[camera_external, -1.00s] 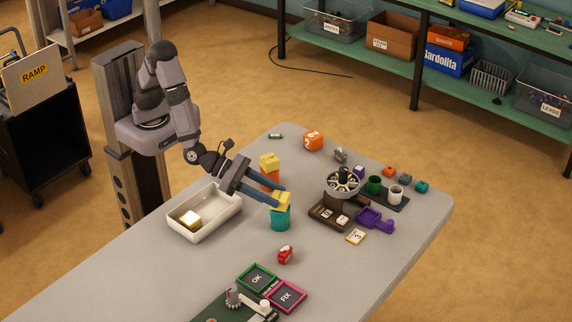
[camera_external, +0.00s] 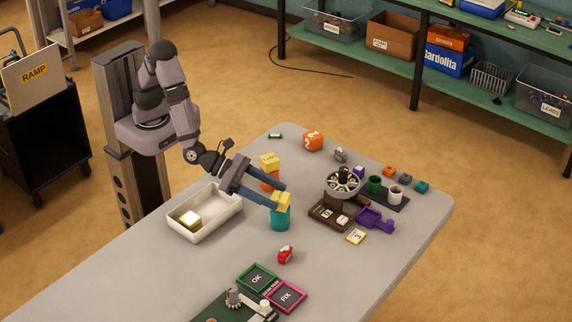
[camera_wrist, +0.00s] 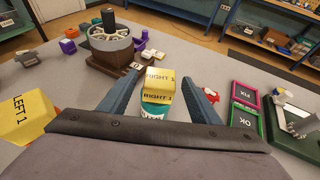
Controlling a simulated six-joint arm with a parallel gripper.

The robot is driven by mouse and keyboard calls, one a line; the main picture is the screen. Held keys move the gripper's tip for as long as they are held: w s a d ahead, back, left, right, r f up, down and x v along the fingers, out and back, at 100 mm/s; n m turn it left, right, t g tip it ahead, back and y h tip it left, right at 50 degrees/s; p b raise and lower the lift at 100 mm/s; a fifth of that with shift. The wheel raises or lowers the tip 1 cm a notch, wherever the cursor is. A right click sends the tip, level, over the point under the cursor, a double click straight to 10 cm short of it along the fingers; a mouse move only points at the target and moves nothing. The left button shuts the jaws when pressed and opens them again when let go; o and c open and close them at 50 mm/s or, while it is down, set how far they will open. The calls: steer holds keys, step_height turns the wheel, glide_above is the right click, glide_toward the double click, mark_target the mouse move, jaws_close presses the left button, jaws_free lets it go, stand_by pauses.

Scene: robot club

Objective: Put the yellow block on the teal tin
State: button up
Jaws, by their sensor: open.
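A yellow block marked "RIGHT 1" (camera_wrist: 158,82) rests on top of the teal tin (camera_external: 280,219); it also shows in the external view (camera_external: 284,202). In the wrist view the tin (camera_wrist: 154,109) shows as a teal and white edge just below the block. My gripper (camera_wrist: 164,84) is open, with one finger on each side of the block and a visible gap on both sides. In the external view the gripper (camera_external: 279,196) reaches over the tin from the upper left, and its fingers partly hide the block.
Another yellow block, "LEFT 1" (camera_wrist: 25,114), sits on an orange object (camera_external: 271,183) close to my gripper's left. A white bin (camera_external: 208,234) holds a gold block. A red toy (camera_external: 285,254) stands in front, and a brown holder (camera_external: 325,215) is to the right.

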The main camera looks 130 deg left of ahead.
steer(key=v, duration=1.2)
steer(key=shift+b, duration=0.45)
steer(key=shift+a, duration=0.1)
steer(key=s+a+f+n+g, duration=0.2)
steer(key=s+a+n+g, duration=0.1)
steer(key=s+a+n, duration=0.1)
steer(key=s+a+f+n+g+y, duration=0.1)
steer(key=s+a+f+n+g, duration=0.1)
steer(key=s+a+n, duration=0.3)
steer(key=s+a+f+n+g, duration=0.2)
steer(key=s+a+n+g, duration=0.2)
steer(key=s+n, duration=0.2)
steer(key=shift+s+a+f+n+g+y, duration=0.3)
steer(key=shift+f+n+g, duration=0.1)
steer(key=shift+n, duration=0.3)
steer(key=s+n, duration=0.1)
steer(key=n, duration=0.1)
steer(key=s+f+n+g+h, duration=0.1)
steer(key=s, duration=0.1)
steer(key=s+d+n+g+h, duration=0.1)
steer(key=s+n, duration=0.1)
steer(key=shift+d+f+n, duration=0.1)
steer(key=shift+f+n, duration=0.2)
steer(key=shift+f, duration=0.1)
steer(key=s+d+n+h, duration=0.3)
steer(key=d+n+h, duration=0.2)
steer(key=n, duration=0.4)
steer(key=shift+d+f+n+g, duration=0.3)
steer(key=shift+d+f+g, duration=0.1)
steer(key=shift+d, duration=0.3)
